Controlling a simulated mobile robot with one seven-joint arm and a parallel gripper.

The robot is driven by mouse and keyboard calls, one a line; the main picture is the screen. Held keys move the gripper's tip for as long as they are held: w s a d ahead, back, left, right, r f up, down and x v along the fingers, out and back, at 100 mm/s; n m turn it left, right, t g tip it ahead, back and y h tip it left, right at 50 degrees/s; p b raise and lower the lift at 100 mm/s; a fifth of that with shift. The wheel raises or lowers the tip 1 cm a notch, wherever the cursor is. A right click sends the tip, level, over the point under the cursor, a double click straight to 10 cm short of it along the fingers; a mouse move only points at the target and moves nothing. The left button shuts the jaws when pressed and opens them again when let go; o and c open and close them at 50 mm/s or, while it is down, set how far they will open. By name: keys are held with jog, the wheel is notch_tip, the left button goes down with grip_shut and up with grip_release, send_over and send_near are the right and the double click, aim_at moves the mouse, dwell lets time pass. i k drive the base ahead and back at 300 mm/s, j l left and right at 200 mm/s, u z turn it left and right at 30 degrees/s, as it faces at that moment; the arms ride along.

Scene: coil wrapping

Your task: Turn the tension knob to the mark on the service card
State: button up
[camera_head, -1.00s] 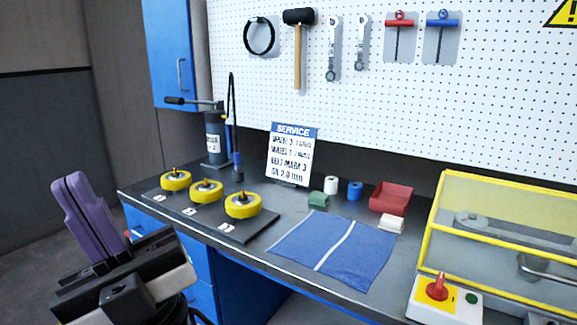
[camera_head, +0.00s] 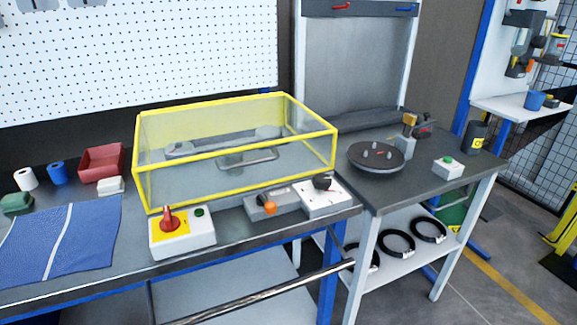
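A black knob (camera_head: 323,183) sits on top of a small white box (camera_head: 318,203) with dark marks on its face, at the front right corner of the bench. It looks like the tension knob; which mark it points to is too small to tell. The service card is out of view now. My gripper is not in view.
A yellow-framed clear guard (camera_head: 235,145) stands behind the box. A red rotary switch (camera_head: 168,220) on a white box (camera_head: 182,242) and a grey block with an orange knob (camera_head: 270,207) stand left of it. A side table (camera_head: 400,188) holds a round plate (camera_head: 376,156).

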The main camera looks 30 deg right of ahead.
aim_at(322, 182)
jog(key=l+u, duration=0.25)
jog(key=l, duration=0.4)
jog(key=l+u, duration=0.25)
jog(key=l, duration=0.4)
jog(key=l+u, duration=0.25)
jog(key=l, duration=0.45)
jog(key=k+l+u, duration=0.25)
jog(key=l, duration=0.35)
jog(key=i+l, duration=0.05)
jog(key=i, duration=0.05)
